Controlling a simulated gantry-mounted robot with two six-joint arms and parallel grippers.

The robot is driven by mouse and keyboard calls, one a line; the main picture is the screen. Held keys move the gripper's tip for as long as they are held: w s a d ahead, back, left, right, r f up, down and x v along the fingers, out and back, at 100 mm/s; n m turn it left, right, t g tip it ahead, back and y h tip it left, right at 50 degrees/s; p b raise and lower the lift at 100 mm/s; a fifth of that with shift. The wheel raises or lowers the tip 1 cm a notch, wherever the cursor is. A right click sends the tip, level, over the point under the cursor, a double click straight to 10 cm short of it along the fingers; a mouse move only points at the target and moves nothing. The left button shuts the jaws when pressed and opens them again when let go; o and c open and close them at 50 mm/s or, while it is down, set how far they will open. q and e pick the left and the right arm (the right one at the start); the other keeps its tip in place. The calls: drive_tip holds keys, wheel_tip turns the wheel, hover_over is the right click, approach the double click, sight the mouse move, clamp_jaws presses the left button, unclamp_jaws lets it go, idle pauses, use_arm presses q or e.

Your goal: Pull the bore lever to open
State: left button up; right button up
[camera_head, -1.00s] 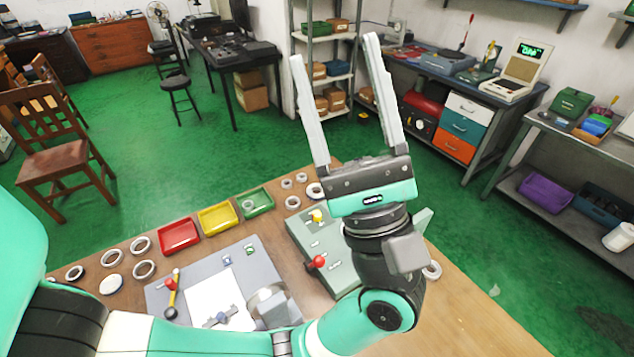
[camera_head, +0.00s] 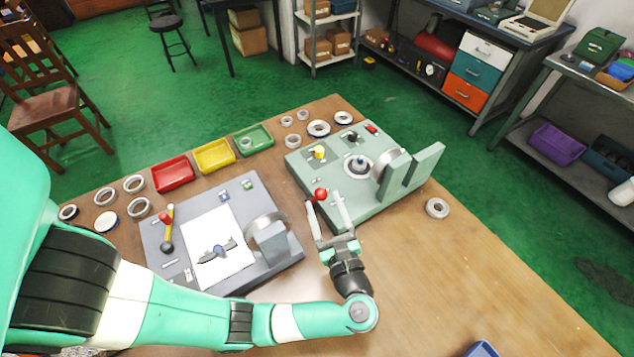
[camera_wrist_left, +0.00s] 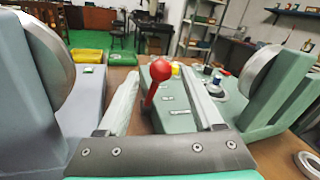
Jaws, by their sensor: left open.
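A lever with a red ball knob (camera_head: 320,194) stands at the front left of the green fixture (camera_head: 360,212). Its small label is too small to read. My left gripper (camera_head: 323,203) is open, its two fingers pointing at this fixture. In the left wrist view the red knob (camera_wrist_left: 155,69) and its stem appear between the two fingers (camera_wrist_left: 162,72), with gaps on both sides. I cannot tell whether a finger touches the stem. My right gripper is out of view.
Red (camera_head: 172,174), yellow (camera_head: 214,156) and green (camera_head: 253,140) trays line the far table edge. Several rings lie at the left and back. One ring (camera_head: 437,208) lies right of the green fixture. The table's right front is mostly clear.

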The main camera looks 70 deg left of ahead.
use_arm(q)
drive_tip(key=a, duration=0.7)
drive_tip(key=shift+w, duration=0.25)
clamp_jaws()
idle(1.0)
